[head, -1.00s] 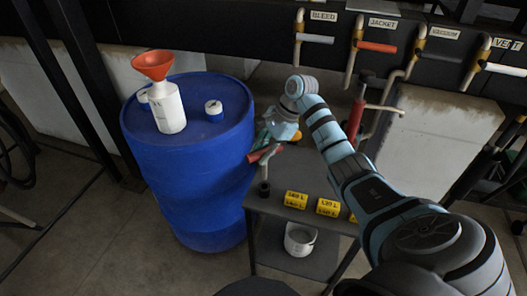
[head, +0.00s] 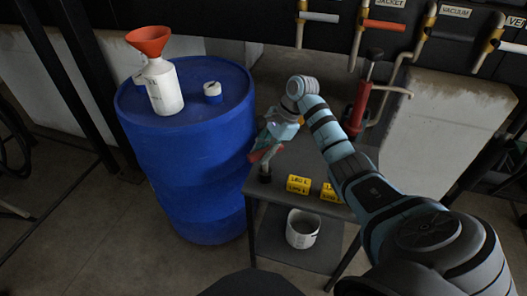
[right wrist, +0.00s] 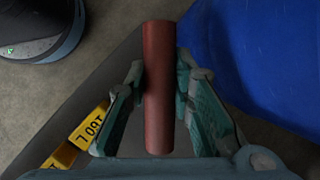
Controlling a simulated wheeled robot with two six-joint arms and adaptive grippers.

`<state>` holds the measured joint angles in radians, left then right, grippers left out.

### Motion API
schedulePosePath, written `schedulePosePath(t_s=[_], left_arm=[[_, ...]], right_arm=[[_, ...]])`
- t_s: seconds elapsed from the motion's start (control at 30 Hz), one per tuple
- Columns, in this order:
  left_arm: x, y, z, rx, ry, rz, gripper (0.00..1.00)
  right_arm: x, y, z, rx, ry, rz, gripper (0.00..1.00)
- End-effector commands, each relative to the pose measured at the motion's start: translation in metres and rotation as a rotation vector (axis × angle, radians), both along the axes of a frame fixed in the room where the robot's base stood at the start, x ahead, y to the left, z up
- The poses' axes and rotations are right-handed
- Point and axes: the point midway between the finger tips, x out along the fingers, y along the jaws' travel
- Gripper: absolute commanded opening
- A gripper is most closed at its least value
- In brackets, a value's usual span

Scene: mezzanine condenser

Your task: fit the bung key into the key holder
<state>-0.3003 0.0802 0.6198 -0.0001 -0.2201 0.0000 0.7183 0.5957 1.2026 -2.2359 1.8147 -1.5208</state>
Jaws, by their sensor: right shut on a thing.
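The bung key has a red bar handle (head: 262,153) and a grey stem (head: 267,163). My right gripper (head: 270,145) is shut on the handle, above the near left corner of the side table. In the right wrist view the red handle (right wrist: 159,90) lies between the teal finger pads of my right gripper (right wrist: 160,100). The key holder (head: 265,177) is a small dark upright piece on the table, directly below the key. The stem's lower end meets the holder's top in the picture; I cannot tell whether it is inside. The wrist view hides the holder. My left gripper is out of view.
The blue drum (head: 185,170) stands close at the left of the table (head: 285,188), carrying a white jug (head: 163,90) with a red funnel (head: 147,40). Yellow labelled blocks (head: 298,184) sit just right of the holder. A white bucket (head: 302,228) is on the lower shelf.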

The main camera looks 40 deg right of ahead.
Motion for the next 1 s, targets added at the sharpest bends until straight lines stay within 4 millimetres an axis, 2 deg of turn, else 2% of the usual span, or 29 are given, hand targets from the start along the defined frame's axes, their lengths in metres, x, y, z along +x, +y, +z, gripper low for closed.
schedulePosePath(t_s=[0.07, 0.1, 0.2, 0.53, 0.67, 0.83, 1.0], left_arm=[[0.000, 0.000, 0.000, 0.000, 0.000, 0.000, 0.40], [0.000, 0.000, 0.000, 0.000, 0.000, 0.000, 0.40], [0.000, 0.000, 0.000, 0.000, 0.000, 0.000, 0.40], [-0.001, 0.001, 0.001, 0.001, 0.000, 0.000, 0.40], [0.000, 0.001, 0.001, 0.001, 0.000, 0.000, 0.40], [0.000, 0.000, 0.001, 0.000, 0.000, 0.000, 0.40], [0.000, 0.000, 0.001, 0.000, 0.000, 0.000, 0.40]], right_arm=[[0.000, 0.000, 0.001, 0.000, -0.001, 0.000, 0.00], [0.000, 0.000, 0.001, 0.000, -0.001, 0.000, 0.28], [0.000, 0.000, 0.001, 0.000, -0.001, 0.000, 0.44], [0.000, -0.001, 0.003, -0.001, -0.001, -0.001, 0.45], [-0.004, -0.009, 0.022, -0.002, -0.002, -0.001, 0.45], [-0.012, -0.023, 0.056, -0.001, -0.003, -0.001, 0.45], [-0.015, -0.028, 0.069, 0.000, 0.000, 0.000, 0.45]])
